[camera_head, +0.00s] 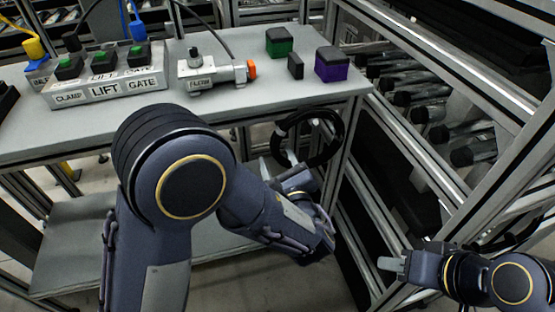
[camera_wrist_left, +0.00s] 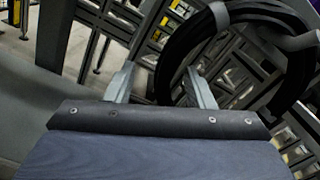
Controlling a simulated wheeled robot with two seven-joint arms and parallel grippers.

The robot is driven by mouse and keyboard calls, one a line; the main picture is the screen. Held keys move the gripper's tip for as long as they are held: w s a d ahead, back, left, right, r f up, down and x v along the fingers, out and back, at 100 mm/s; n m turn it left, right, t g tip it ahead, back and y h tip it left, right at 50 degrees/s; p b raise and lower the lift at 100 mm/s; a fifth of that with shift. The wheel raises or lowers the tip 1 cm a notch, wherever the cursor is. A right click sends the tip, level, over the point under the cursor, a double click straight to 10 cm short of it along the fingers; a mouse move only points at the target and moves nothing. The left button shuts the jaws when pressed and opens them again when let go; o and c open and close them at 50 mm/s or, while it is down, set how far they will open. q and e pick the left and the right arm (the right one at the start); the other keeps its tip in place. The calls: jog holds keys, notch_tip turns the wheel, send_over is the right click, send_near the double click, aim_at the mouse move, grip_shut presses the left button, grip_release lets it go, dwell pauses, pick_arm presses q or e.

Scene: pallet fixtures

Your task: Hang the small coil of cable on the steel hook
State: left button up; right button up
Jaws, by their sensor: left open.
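The small coil of cable (camera_head: 340,132) is a black ring with pale ties. In the head view it stands upright against the table's front edge near the right corner. It fills the upper right of the left wrist view (camera_wrist_left: 298,78). My left gripper (camera_head: 278,172) is just below and left of the coil, partly hidden by my arm. In the wrist view its two fingers (camera_wrist_left: 162,86) are apart, with the right finger overlapping the coil's lower left in the picture. I cannot tell whether they touch. I cannot make out the steel hook. My right gripper (camera_head: 393,263) is low at right, away from the coil.
The table (camera_head: 90,135) carries a labelled switch box (camera_head: 108,88), a grey fixture with an orange end (camera_head: 215,75), a green block (camera_head: 279,42), a small dark block (camera_head: 295,66) and a purple block (camera_head: 331,65). A metal rack (camera_head: 440,110) stands close at right.

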pick_arm(q)
jog(key=v, duration=0.7)
jog(key=shift+s+p, duration=0.3)
jog(key=shift+s, duration=0.05)
jog(key=shift+d, duration=0.1)
